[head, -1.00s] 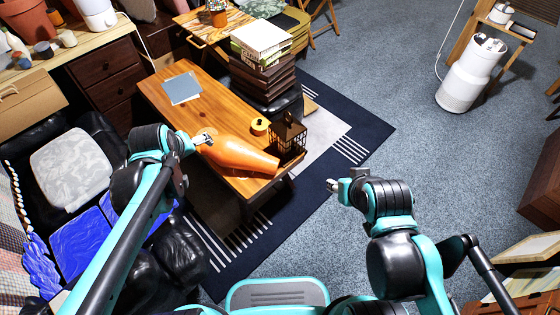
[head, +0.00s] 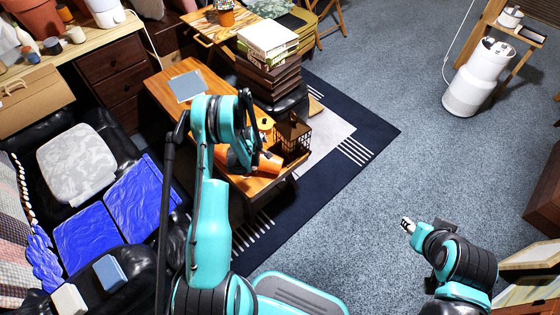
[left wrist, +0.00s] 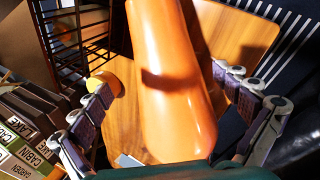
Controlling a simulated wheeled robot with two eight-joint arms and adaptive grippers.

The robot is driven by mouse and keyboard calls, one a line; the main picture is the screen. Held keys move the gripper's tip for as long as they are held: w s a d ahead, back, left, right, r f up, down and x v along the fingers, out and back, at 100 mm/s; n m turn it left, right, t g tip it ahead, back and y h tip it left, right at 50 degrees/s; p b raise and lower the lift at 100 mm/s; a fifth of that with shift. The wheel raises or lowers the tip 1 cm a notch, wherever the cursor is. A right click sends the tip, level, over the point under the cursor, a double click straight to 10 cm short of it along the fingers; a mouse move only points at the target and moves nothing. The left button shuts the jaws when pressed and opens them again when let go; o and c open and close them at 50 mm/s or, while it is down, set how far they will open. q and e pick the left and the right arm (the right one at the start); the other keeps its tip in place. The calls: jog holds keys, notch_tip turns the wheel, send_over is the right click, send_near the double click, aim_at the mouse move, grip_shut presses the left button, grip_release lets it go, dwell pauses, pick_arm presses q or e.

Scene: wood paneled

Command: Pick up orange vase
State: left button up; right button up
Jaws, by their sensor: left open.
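The orange vase (head: 268,163) lies on its side on the wooden table (head: 160,92). In the left wrist view the vase (left wrist: 170,85) runs down the middle, between the spread fingers of my left gripper (left wrist: 172,108). The left gripper is open, with a finger on each side of the vase and gaps between; I cannot tell whether it touches. My right gripper (head: 407,225) is over the carpet at the right, far from the vase; its jaws are too small to judge.
A dark lantern (head: 292,135) stands at the table's end close to the vase. A small yellow-orange pot (left wrist: 104,82) is beside the left gripper's finger. Stacked books (head: 268,55) rise behind. A grey-blue book (head: 187,86) lies on the table. The carpet (head: 390,180) at right is clear.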

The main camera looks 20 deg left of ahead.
aim_at(262, 158)
pick_arm(q)
jog(key=b+x, duration=0.1)
jog(key=x, duration=0.2)
jog(key=shift+s+d+f, duration=0.15)
jog(key=shift+d, duration=0.05)
jog(key=b+x, duration=0.3)
jog(key=x, duration=0.2)
jog(key=shift+a+f, duration=0.15)
jog(key=shift+f, duration=0.25)
jog(key=shift+r, duration=0.15)
jog(key=c, duration=1.6)
